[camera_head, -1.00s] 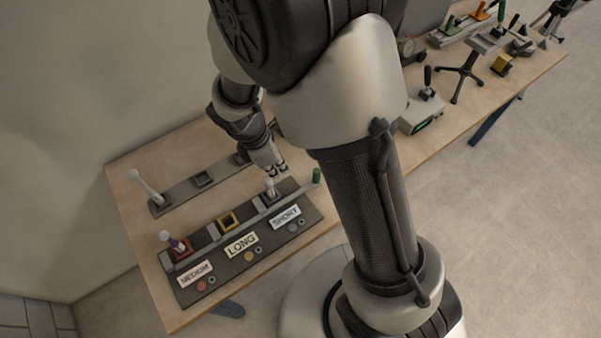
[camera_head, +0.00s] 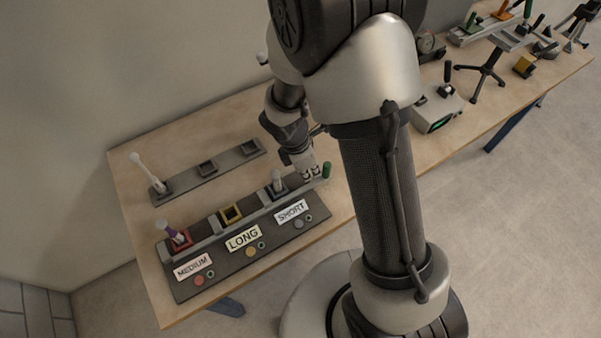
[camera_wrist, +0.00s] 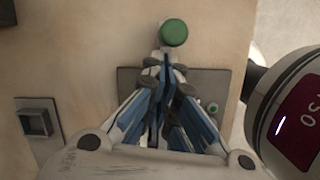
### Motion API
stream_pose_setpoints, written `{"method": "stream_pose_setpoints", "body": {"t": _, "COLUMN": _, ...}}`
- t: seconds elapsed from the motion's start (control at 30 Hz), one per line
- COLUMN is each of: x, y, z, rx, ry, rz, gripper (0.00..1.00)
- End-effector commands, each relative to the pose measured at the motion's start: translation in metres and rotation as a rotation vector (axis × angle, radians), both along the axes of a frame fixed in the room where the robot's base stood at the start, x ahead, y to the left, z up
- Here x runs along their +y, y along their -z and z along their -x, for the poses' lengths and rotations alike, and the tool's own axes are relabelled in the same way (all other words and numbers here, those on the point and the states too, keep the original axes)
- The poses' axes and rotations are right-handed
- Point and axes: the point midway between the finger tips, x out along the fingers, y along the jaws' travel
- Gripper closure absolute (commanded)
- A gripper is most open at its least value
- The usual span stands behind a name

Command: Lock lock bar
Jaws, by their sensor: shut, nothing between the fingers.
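The lock bar (camera_head: 258,213) is a long grey bar running across the dark board (camera_head: 240,272), along its row of sockets. A green knob (camera_head: 327,170) stands at its right end. The knob also shows in the wrist view (camera_wrist: 174,33), just beyond my fingertips. My gripper (camera_head: 311,174) is shut and empty, close beside the knob on its left. It also shows in the wrist view (camera_wrist: 165,62). I cannot tell whether it touches the knob. A purple-and-white peg (camera_head: 172,235) is in the red MEDIUM socket, and a grey-white peg (camera_head: 277,181) is in the SHORT socket.
The yellow LONG socket (camera_head: 231,214) looks empty. Behind the board lies a grey rack (camera_head: 215,168) with a white peg (camera_head: 150,172) leaning at its left end. A grey device with a green display (camera_head: 437,112) and other fixtures stand farther right on the table.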

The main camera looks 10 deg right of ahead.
Motion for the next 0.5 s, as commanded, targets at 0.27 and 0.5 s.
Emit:
{"method": "stream_pose_setpoints", "body": {"t": 0.27, "x": -0.002, "y": 0.0, "z": 0.0, "rx": 0.0, "ry": -0.001, "rz": 0.0, "gripper": 1.0}}
{"method": "stream_pose_setpoints", "body": {"t": 0.5, "x": -0.015, "y": -0.002, "z": -0.004, "rx": 0.001, "ry": 0.001, "rz": 0.0, "gripper": 1.0}}
